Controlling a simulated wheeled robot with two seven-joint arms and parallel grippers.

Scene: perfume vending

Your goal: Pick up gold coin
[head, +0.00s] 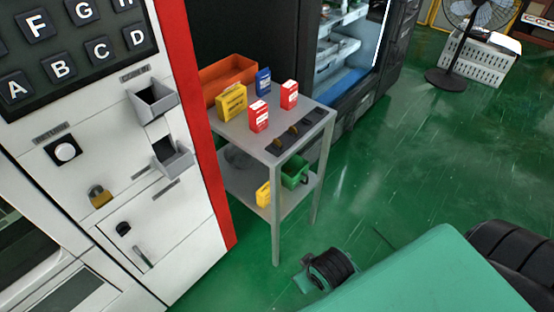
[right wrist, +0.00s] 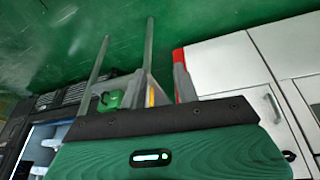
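Two gold coins stand in slots of a dark coin holder on the top of a grey table (head: 318,122). One gold coin (head: 277,143) is nearer and the other gold coin (head: 293,130) is just behind it. My right gripper (right wrist: 160,75) shows in the right wrist view with its two grey fingers apart and nothing seen held between them. It points toward the lower part of the table, whose legs appear inverted there. The coins cannot be made out in that view. My left gripper is not in view.
Red boxes (head: 258,116), a yellow box (head: 231,102), a blue box (head: 263,81) and an orange bin (head: 228,76) crowd the tabletop. A green bin (head: 294,171) is below. The vending machine (head: 160,222) stands left.

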